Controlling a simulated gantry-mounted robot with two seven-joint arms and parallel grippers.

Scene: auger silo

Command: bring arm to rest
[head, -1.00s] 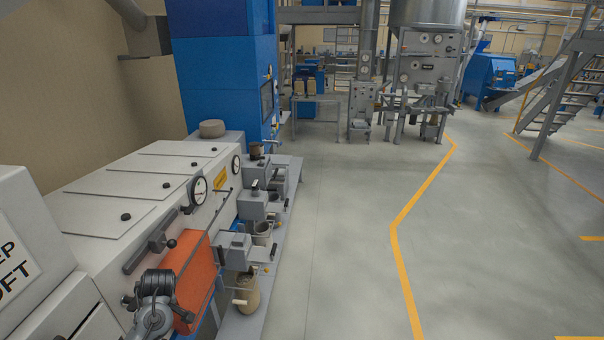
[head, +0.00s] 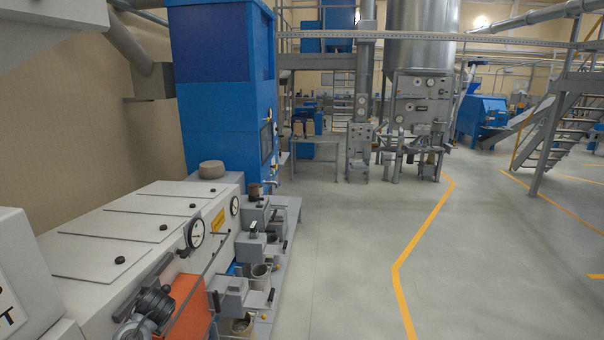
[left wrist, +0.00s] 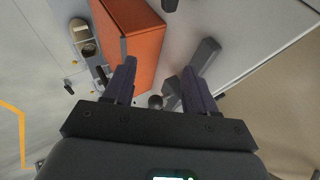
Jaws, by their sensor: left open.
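My left gripper's fingers show in the left wrist view (left wrist: 160,78), open and apart with nothing held between them. A grey lever with a dark ball knob (left wrist: 156,101) shows in the gap between them; I cannot tell if they touch it. The left finger overlaps the edge of an orange box (left wrist: 128,45). In the head view, a dark wrist part of my left arm (head: 150,307) is at the lower left, in front of the white machine and beside the orange box (head: 190,306). The fingers cannot be made out there. My right arm is not in view.
A long white machine (head: 130,218) with a dial gauge fills the left. Small grey spouts and cups (head: 262,276) line its right side. A tall blue cabinet (head: 225,130) stands behind. The grey floor (head: 340,270) on the right is clear, with a yellow line.

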